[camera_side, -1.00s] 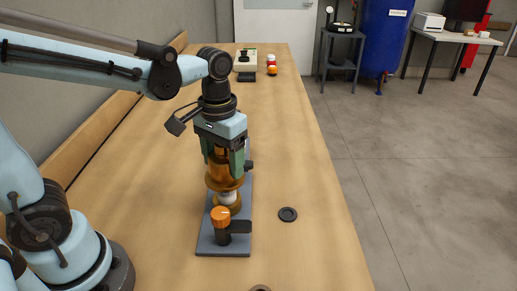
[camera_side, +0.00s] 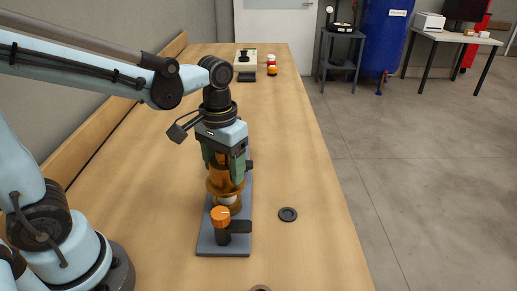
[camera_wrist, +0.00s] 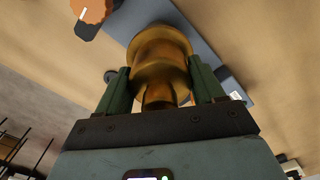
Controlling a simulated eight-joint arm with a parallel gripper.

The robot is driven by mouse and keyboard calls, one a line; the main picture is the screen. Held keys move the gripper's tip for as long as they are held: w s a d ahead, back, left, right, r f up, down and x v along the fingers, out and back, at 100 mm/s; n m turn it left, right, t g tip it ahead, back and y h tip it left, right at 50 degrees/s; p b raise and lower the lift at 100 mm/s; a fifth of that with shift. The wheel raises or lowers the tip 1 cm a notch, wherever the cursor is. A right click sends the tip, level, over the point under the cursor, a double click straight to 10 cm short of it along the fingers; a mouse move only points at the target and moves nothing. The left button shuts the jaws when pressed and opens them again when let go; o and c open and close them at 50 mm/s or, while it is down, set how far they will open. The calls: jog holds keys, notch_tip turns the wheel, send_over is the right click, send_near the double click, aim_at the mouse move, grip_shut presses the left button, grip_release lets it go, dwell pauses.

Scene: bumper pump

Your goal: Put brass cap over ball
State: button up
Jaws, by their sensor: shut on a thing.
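My gripper (camera_side: 226,165) is shut on the brass cap (camera_side: 220,183), a flanged, bell-like piece held with its wide rim down. In the wrist view the cap (camera_wrist: 160,62) sits between the two green fingers. The pale ball (camera_side: 228,199) shows just under the cap's rim, on a brass seat (camera_side: 236,208) fixed to the grey base plate (camera_side: 222,248). The cap is above the ball, and its rim seems to hide the ball's top. Whether they touch I cannot tell. The ball is hidden in the wrist view.
An orange knob (camera_side: 220,214) on a black valve stands at the near end of the plate. A black ring (camera_side: 288,214) lies on the wooden bench to its right. Small items (camera_side: 271,65) stand at the far end. The bench between is clear.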

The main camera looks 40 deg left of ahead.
jog(key=shift+f, duration=2.05)
dwell(0.8)
jog(key=o, duration=1.4)
jog(key=shift+o, duration=0.2)
jog(key=shift+r, duration=3.5)
jog(key=shift+f, duration=0.1)
jog(key=shift+f, duration=2.85)
